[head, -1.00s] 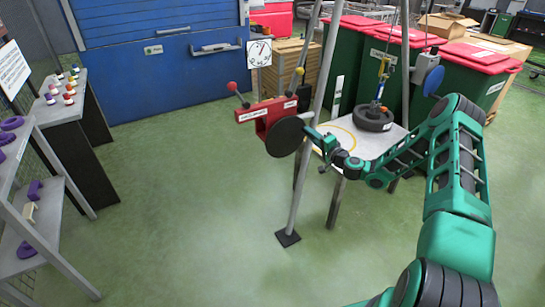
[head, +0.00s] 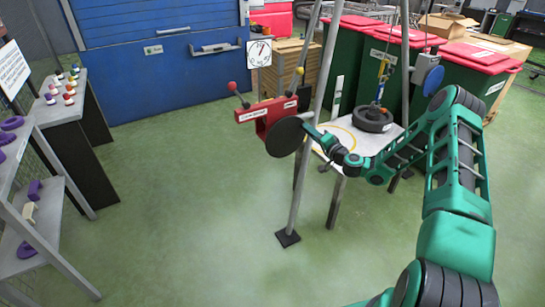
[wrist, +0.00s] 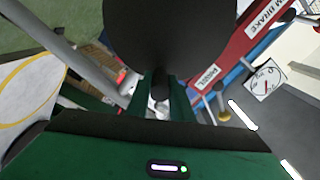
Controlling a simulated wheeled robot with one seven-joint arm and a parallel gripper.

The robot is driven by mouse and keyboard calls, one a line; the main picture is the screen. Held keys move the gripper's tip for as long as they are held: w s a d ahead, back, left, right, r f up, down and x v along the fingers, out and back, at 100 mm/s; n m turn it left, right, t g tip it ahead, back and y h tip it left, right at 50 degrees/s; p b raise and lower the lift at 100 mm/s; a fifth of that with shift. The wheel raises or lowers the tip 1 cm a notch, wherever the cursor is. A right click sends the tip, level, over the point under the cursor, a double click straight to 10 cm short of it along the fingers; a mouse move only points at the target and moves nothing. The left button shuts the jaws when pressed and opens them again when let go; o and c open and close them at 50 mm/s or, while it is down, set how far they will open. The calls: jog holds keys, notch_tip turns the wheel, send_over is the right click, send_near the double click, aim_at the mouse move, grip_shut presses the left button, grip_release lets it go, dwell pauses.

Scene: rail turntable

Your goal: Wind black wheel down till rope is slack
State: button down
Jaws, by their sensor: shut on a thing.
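The black wheel (head: 284,137) is a dark disc on the front of a red winch (head: 262,114) on the tripod leg. My gripper (head: 307,127) is at the wheel's right edge. In the wrist view my two fingers (wrist: 161,98) are shut on a dark handle (wrist: 161,82) under the wheel (wrist: 168,38). The rope (head: 391,40) comes down to a yellow hook piece (head: 382,78) above a black round weight (head: 373,119). The weight appears to rest on the grey table (head: 392,139). I cannot tell whether the rope is taut.
A dial (head: 259,53) hangs behind. Tripod legs (head: 303,185) stand close to my arm. Shelves (head: 45,238) are at the left. The green floor in front is clear.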

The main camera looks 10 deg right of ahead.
aim_at(298, 121)
jog(key=shift+a+r, duration=0.2)
jog(key=shift+a, duration=0.05)
jog(key=shift+s+a+r+n, duration=0.1)
jog(key=shift+a+r+n, duration=0.2)
jog(key=shift+n, duration=0.3)
jog(key=shift+s+a+r+n, duration=0.15)
jog(key=shift+r+n, duration=0.15)
jog(key=shift+n, duration=0.3)
jog(key=shift+s+a+r+n, duration=0.15)
jog(key=shift+a+r+n, duration=0.5)
jog(key=shift+n, duration=0.55)
jog(key=shift+a, duration=0.2)
jog(key=shift+s+n, duration=0.1)
jog(key=shift+n, duration=0.2)
jog(key=c, duration=1.4)
grip_release()
jog(key=shift+o, duration=0.2)
jog(key=shift+d, duration=0.15)
